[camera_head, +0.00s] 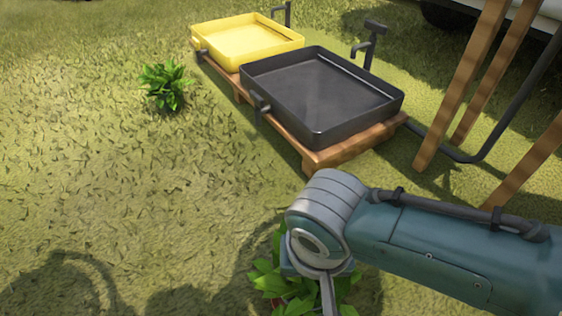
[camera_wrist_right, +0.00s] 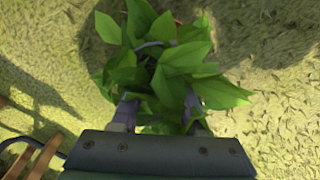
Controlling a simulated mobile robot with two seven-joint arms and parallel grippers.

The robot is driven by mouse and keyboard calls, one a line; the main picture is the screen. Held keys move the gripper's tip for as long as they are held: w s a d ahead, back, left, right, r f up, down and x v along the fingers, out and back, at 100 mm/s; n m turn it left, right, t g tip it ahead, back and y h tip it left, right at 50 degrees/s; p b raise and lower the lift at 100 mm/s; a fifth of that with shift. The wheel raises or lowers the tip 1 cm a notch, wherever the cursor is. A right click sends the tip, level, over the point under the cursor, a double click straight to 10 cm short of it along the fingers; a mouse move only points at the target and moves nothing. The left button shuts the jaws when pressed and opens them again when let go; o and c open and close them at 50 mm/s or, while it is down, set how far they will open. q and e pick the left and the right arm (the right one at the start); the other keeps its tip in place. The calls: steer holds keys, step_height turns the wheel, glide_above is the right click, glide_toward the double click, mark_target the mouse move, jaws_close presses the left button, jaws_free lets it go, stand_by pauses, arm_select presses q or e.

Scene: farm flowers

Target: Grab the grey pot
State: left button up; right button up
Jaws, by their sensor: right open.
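A leafy green plant (camera_head: 268,284) shows at the bottom of the head view, partly behind my right arm. It also fills the upper middle of the right wrist view (camera_wrist_right: 160,65). My right gripper (camera_wrist_right: 160,104) is open, with its two fingers reaching down among the leaves on either side of the plant. Leaves cover the fingertips, and I cannot tell whether they touch a pot. A thin grey curved edge shows between the leaves, but I cannot tell whether it is the grey pot. My left gripper is not in view.
A black tray (camera_head: 318,137) and a yellow tray (camera_head: 202,55) stand on wooden pallets, with taps beside them. Another green plant (camera_head: 165,86) stands on the grass to the left. Wooden posts (camera_head: 462,85) rise at the right. The grass at left is open.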

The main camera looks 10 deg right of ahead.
jaws_close()
stand_by(1.4)
